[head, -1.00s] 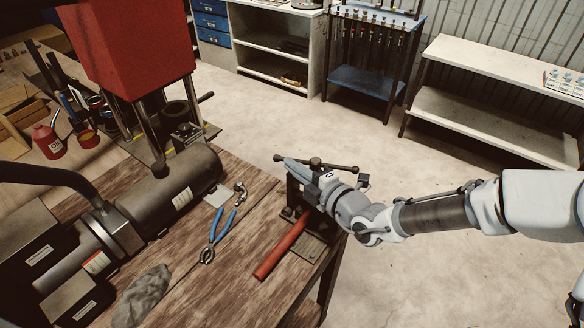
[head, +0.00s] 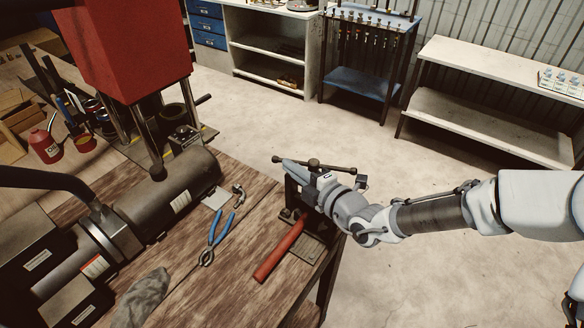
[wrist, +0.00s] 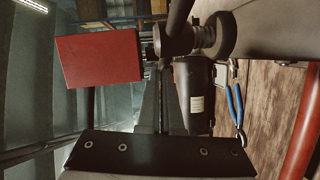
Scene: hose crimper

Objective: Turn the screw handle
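The screw handle (head: 335,166) is a dark bar with round knobs at its ends, lying across the top of a dark vise (head: 295,195) at the table's right edge. In the wrist view its thick bar and round hub (wrist: 178,40) fill the top centre, close beyond my fingertips. My gripper (head: 287,165) reaches in from the right, just under the bar and beside the hub. In the wrist view its two fingers (wrist: 160,68) lie together with nothing visible between them. I cannot tell whether they touch the handle.
A red hose (head: 280,248) runs from the vise across the wooden table (head: 235,275). Blue-handled pliers (head: 217,235) and a grey cloth (head: 142,298) lie left of it. A dark cylindrical machine (head: 175,190) and red block (head: 130,45) stand further left. Floor is open behind.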

